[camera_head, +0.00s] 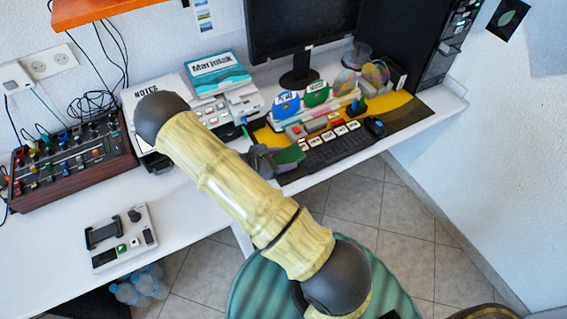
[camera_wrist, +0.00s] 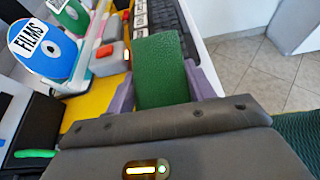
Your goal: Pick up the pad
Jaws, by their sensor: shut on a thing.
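The pad is a green, textured block (camera_wrist: 162,68). In the wrist view it sits between the two purple fingers of my gripper (camera_wrist: 160,82), which is shut on it. In the head view the green pad (camera_head: 290,155) shows at the front edge of the desk, at the tip of my gripper (camera_head: 268,160), beside the keyboard. My arm hides part of the desk behind it. I cannot tell whether the pad is clear of the surface.
A black keyboard (camera_head: 335,148) lies close to the pad on a yellow and dark mat (camera_head: 402,108). Blue and green labelled discs (camera_head: 287,104) stand behind it. A control box (camera_head: 72,165) and a white gamepad-like panel (camera_head: 124,237) are at left. Tiled floor is in front.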

